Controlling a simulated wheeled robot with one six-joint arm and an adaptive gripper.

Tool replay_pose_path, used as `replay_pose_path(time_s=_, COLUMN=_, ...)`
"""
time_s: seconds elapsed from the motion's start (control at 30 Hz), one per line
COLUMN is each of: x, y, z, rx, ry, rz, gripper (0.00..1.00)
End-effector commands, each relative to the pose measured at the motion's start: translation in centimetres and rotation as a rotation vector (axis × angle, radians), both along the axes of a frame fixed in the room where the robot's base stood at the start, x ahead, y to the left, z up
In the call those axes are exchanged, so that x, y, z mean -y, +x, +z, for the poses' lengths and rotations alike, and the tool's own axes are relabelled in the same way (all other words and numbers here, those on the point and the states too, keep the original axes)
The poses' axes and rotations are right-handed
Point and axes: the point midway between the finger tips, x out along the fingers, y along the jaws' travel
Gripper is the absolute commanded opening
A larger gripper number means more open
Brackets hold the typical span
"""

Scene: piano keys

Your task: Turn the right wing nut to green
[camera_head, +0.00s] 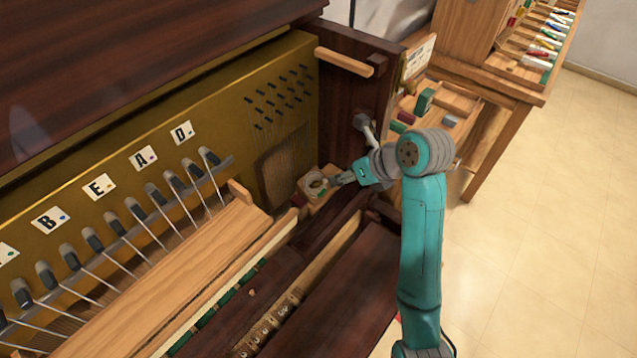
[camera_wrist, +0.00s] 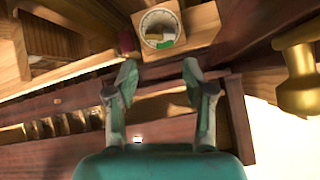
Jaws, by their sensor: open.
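A small wooden block with a round dial (camera_head: 315,183) sits at the right end of the piano's inside. The dial also shows at the top of the wrist view (camera_wrist: 160,28), with a pale rim, a green patch and a white patch at its lower part. A brownish-yellow shape lies across the dial; it looks like the wing nut, but its exact angle is unclear. My gripper (camera_head: 338,180) is just right of the block in the head view. In the wrist view my gripper (camera_wrist: 160,75) is open and empty, its two fingertips apart and below the dial.
Several tuning-style levers (camera_head: 152,195) and letter cards (camera_head: 144,158) line the gold plate on the left. A brass knob-like part (camera_wrist: 298,80) is at the right of the wrist view. A wooden bench (camera_head: 500,85) with coloured items stands behind. The piano's side wall (camera_head: 350,100) is close to my arm.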

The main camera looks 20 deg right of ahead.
Motion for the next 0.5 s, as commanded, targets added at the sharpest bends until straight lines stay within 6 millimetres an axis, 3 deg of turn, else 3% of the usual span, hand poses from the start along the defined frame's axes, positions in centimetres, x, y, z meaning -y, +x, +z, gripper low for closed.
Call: replay_pose_path(time_s=0.5, x=0.31, y=-0.41, z=0.66, rx=0.267, ry=-0.398, rz=0.57, gripper=0.4)
